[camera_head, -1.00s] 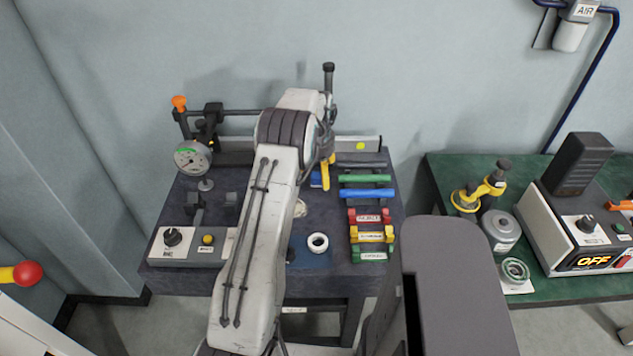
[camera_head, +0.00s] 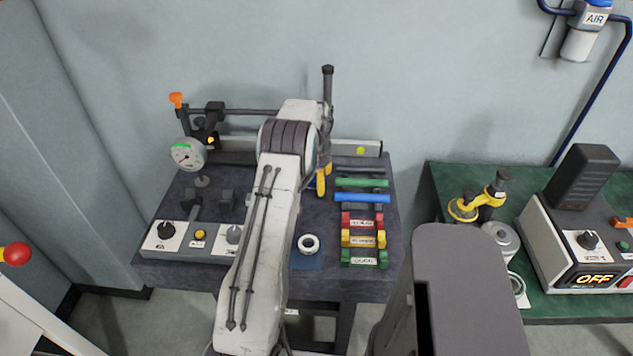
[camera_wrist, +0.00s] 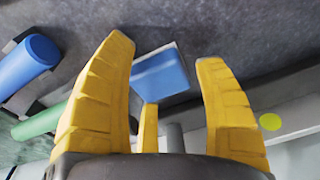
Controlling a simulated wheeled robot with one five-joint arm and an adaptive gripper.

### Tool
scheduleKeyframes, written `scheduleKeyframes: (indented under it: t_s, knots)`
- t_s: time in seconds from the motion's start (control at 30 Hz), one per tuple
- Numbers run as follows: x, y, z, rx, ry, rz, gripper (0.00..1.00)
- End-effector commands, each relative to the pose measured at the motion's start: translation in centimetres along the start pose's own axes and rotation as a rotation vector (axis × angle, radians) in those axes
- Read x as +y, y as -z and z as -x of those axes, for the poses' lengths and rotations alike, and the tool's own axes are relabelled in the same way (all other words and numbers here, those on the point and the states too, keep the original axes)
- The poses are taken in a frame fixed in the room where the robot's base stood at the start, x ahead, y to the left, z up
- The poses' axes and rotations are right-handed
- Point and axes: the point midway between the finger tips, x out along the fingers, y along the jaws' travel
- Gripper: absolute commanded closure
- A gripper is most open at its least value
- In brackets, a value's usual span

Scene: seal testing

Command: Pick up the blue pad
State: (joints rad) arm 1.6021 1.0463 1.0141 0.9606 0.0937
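The blue pad (camera_wrist: 160,76) is a small flat block with a pale edge, lying on the dark bench top. In the wrist view it shows between and beyond the yellow fingers of my gripper (camera_wrist: 166,55). The fingers are spread wide with nothing held between them. A third, shorter yellow finger overlaps the pad's lower edge in the picture. In the head view my gripper (camera_head: 322,182) is low over the back of the bench, left of the coloured rods. The pad is mostly hidden there by my arm and gripper.
A blue rod (camera_head: 362,197) and a green rod (camera_head: 362,183) lie right of my gripper. A grey rail (camera_head: 345,147) runs along the bench's back. A gauge (camera_head: 187,154) stands left. Red, yellow and green blocks and a white ring (camera_head: 309,244) are nearer the front.

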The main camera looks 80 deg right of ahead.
Motion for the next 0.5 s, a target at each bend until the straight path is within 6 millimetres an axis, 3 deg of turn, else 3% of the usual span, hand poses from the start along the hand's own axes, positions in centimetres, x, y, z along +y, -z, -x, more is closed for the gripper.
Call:
scheduleKeyframes:
  t_s: [0.5]
  knots:
    - [0.02,-0.02,-0.02,-0.001,0.000,0.000,0.83]
